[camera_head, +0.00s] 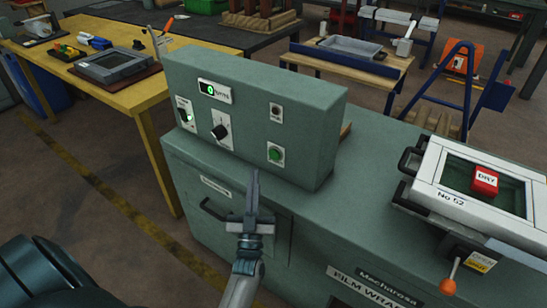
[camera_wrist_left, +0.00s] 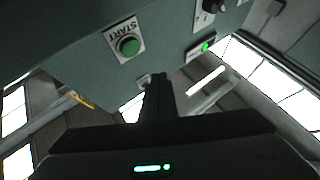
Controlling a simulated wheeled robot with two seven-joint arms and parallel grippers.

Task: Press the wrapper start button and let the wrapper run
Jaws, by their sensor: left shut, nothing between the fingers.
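The film wrapper (camera_head: 330,215) is a grey-green machine with a raised control box (camera_head: 245,105). The green start button (camera_head: 275,155) is on the right of the box's front face, on a white plate. In the left wrist view the start button (camera_wrist_left: 129,46), with its START label, is at the upper middle. My left gripper (camera_head: 253,180) is shut and empty, in front of the machine, below and left of the button in the picture. In the left wrist view its fingers (camera_wrist_left: 157,85) point towards the panel. I see no contact with the button. The right gripper is out of view.
The box also carries a lit green display (camera_head: 214,91), a black knob (camera_head: 220,131), a switch (camera_head: 185,115) and a dark round button (camera_head: 276,111). A framed unit with a red DRY block (camera_head: 485,182) sits on the right. An orange-knobbed lever (camera_head: 449,286) sticks out in front.

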